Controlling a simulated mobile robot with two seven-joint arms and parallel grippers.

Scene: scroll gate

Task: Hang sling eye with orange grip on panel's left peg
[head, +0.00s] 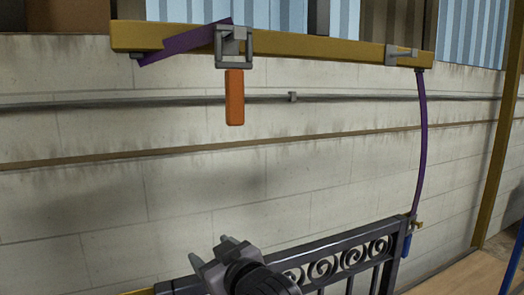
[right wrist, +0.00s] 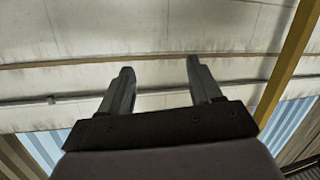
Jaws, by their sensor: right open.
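The sling eye (head: 234,62), a grey square frame, is up at the yellow beam (head: 310,45), with its orange grip (head: 234,98) hanging below. A purple strap (head: 182,43) runs from it to the beam's left end. The dark scroll panel (head: 345,252) stands below; its left end is cut by the frame edge and partly covered by my arm, and I cannot make out its left peg. My right gripper (head: 211,251) is open and empty, well below the orange grip; its spread fingers show in the right wrist view (right wrist: 160,68). My left gripper is out of view.
A second purple strap (head: 424,140) hangs from the beam's right end to the panel's right end, by a blue grip (head: 407,243). A block wall (head: 100,185) with a grey pipe lies behind. A yellow post (head: 494,150) stands right.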

